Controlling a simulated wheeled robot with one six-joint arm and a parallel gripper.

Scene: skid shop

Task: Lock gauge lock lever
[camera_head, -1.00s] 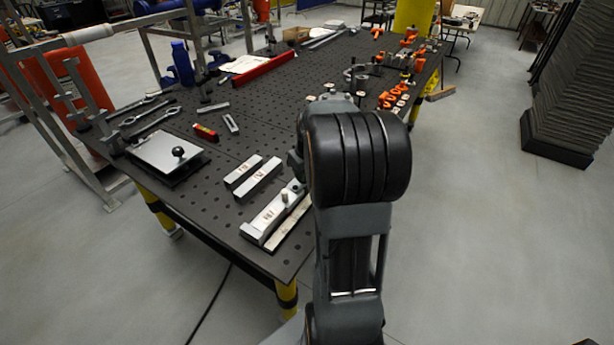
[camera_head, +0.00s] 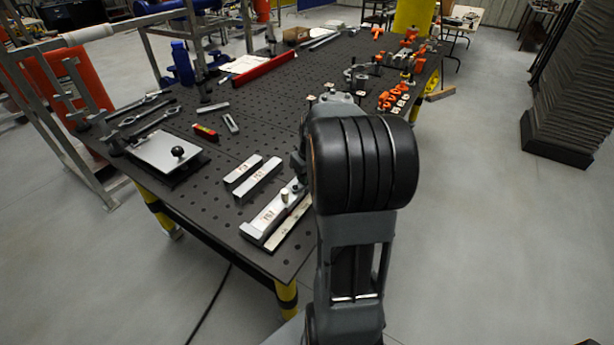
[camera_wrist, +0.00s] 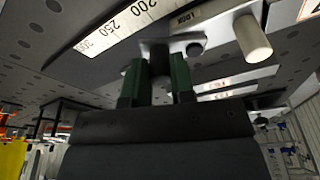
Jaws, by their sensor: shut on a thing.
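The gauge (camera_head: 262,224) is a long pale metal bar at the table's near edge in the head view, with a light upright post on it. In the wrist view its white scale (camera_wrist: 122,30) shows 200 and 250, and a "LOCK" marking is beside it. The lock lever (camera_wrist: 160,58) has a dark knob between the two green fingers of my gripper (camera_wrist: 157,80). The fingers are shut on this knob. The pale post (camera_wrist: 252,38) stands right of them, apart. In the head view my arm hides the gripper and lever.
The black perforated table (camera_head: 215,175) holds two short bars (camera_head: 256,180), a plate with a black ball knob (camera_head: 168,153), a red level (camera_head: 205,132) and wrenches. Orange clamps (camera_head: 390,98) lie at the far right. Floor to the right is open up to a dark stack (camera_head: 565,100).

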